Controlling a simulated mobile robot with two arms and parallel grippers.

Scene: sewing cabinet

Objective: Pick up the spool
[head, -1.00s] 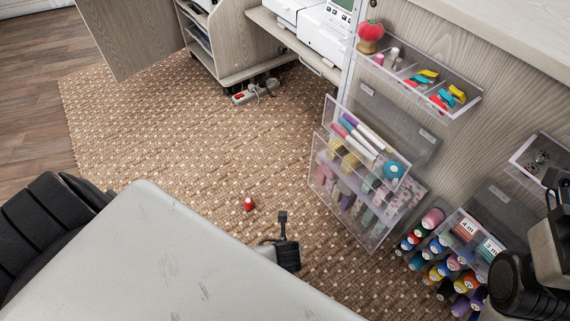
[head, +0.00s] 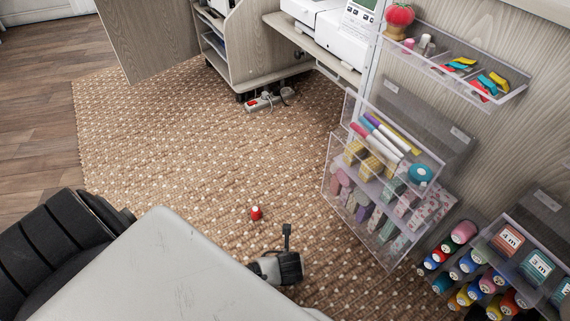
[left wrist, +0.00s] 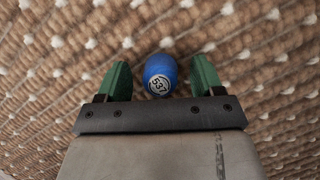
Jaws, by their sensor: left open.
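A small red spool (head: 256,213) with a pale end sits on the woven carpet in the head view. My left gripper (head: 287,238) is low over the carpet, just right of and nearer than that spool; its arm hides part of the floor. In the left wrist view, a blue spool (left wrist: 160,74) with a white label reading 537 lies between the two green fingers of my left gripper (left wrist: 159,80). The fingers are apart, with a gap on each side of it. I cannot make out a blue spool on the carpet in the head view. My right gripper is not in view.
A clear rack (head: 390,185) with pens and fabric rolls hangs at the right, beside a rack of colored spools (head: 470,280). A clear tray (head: 455,70) with clips is above. A power strip (head: 264,101) lies by the cabinet. The carpet (head: 190,135) is open at the left.

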